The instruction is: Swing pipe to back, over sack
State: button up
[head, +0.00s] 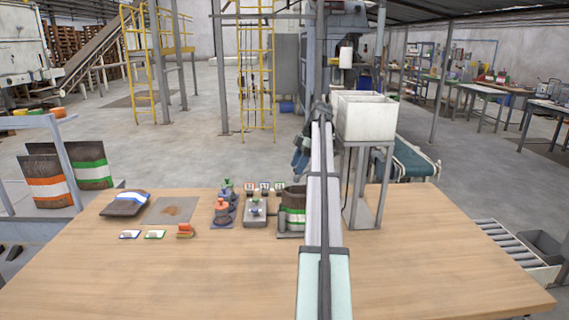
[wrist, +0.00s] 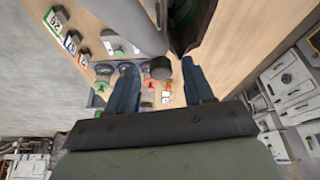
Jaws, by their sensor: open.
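The sack (head: 292,216), dark with a green and white band, stands upright and open-topped on the table, partly hidden behind my arm. In the wrist view its dark wall with green (wrist: 188,28) shows at the top. A grey pipe (wrist: 135,22) slants in from the top of the wrist view. A dark round knob (wrist: 160,68) shows near its lower end, between my fingers in the picture; I cannot tell whether they touch. My gripper (wrist: 160,84) is open. In the head view my gripper (head: 301,161) is above and behind the sack. My arm hides the pipe there.
A white hopper (head: 365,116) on a grey stand is right of my arm. A scale (head: 255,212), weights (head: 222,208) and number cards (head: 265,187) are left of the sack. A flat sack (head: 124,203) lies further left. The table's front and right are clear.

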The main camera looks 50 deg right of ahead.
jog(key=shift+w+d+m, duration=0.3)
jog(key=shift+w+m, duration=0.1)
jog(key=shift+w, duration=0.15)
jog(key=w+d+m+t+h, duration=0.2)
jog(key=w+d+m+h, duration=0.1)
jog(key=w+d+m, duration=0.7)
jog(key=s+d+r+m+h, duration=0.2)
jog(key=s+d+r+m, duration=0.2)
jog(key=r, duration=0.3)
jog(key=w+a+f+n, duration=0.1)
jog(key=w+a+f, duration=0.4)
jog(key=w+a, duration=0.6)
jog(key=w+a+f+n, duration=0.1)
jog(key=w+a+f, duration=0.4)
jog(key=w+a, duration=0.6)
jog(key=shift+a+f+t, duration=0.15)
jog(key=shift+a+t, duration=0.25)
jog(key=shift+a, duration=1.1)
